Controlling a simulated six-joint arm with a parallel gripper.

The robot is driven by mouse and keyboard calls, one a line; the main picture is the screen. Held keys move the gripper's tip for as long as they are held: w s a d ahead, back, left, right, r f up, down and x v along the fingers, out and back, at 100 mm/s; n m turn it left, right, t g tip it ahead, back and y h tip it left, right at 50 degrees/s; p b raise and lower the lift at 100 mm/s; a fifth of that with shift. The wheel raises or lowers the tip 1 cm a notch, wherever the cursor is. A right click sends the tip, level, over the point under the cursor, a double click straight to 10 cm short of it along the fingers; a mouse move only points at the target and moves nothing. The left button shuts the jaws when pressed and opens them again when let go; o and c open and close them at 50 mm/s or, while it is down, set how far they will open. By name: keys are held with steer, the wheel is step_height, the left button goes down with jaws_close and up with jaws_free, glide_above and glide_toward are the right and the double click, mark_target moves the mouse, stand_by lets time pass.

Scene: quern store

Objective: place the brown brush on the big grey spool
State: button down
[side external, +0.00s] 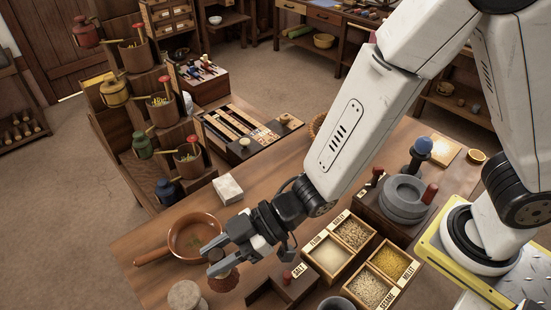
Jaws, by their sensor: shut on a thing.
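My gripper (213,257) is low over the front of the wooden table, shut on the brown brush (224,283). The brush is a small, dark reddish-brown, rough-looking piece below the fingers, and its upper part is partly hidden by them. A pale grey spool (186,295) with a round flat top stands just left of and below the brush in the picture; it looks like the big grey spool. The bottom of the spool is cut off by the picture edge. The brush appears apart from the spool; I cannot tell its height above the table.
A brown pan (196,237) lies just behind the gripper, its handle to the left. A pale block (227,188) and a grey quern (403,200) stand farther back.

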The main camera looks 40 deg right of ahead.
steer(key=w+a+f, duration=0.6)
steer(key=w+f, duration=0.1)
steer(key=shift+a+f, duration=0.2)
steer(key=shift+f, duration=0.15)
steer(key=shift+w+f, duration=0.1)
steer(key=shift+w, duration=0.05)
steer(key=shift+w+a+f, duration=0.1)
steer(key=shift+w+f, duration=0.05)
steer(key=shift+f, duration=1.6)
steer(key=shift+f, duration=0.15)
steer(key=shift+c, duration=1.8)
jaws_free()
